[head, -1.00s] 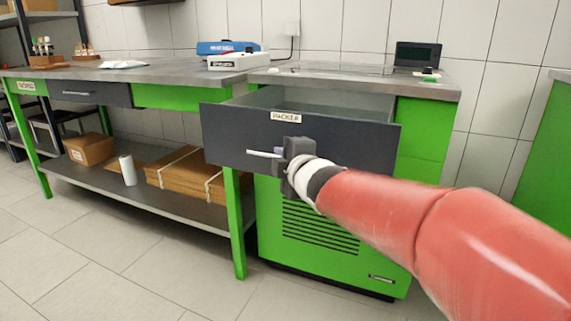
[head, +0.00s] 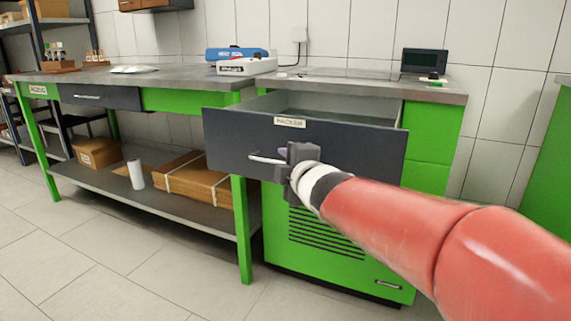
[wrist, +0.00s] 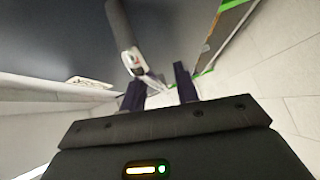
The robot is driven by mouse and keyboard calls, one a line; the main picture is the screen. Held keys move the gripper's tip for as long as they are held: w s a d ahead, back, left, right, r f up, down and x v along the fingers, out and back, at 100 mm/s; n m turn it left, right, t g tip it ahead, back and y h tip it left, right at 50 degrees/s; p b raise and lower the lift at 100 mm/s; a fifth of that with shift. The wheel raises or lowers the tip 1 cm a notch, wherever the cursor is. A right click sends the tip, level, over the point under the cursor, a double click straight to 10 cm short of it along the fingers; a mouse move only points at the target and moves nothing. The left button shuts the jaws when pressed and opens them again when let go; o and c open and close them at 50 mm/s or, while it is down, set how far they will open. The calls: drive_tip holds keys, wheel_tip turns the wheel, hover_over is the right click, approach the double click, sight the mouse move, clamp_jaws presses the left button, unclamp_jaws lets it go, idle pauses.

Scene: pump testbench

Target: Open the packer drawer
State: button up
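The packer drawer (head: 235,138) has a dark grey front with a "PACKER" label (head: 290,122). It stands pulled out from under the worktop, and its inside shows above the front. Its light bar handle (head: 262,159) is partly hidden by my gripper (head: 284,167), which is at the handle's right part. In the wrist view, the two dark fingers of my gripper (wrist: 161,92) stand apart. The handle (wrist: 124,38) runs down toward the space between them, with a gap beside the right finger. Contact with the handle cannot be made out.
A green bench with a smaller closed drawer (head: 100,97) stands at the left. Its lower shelf holds a cardboard stack (head: 190,182), a box (head: 97,153) and a white roll (head: 136,173). The floor (head: 130,270) in front is clear.

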drive_tip(key=p+v, duration=0.1)
drive_tip(key=v, duration=0.7)
drive_tip(key=shift+p, duration=0.35)
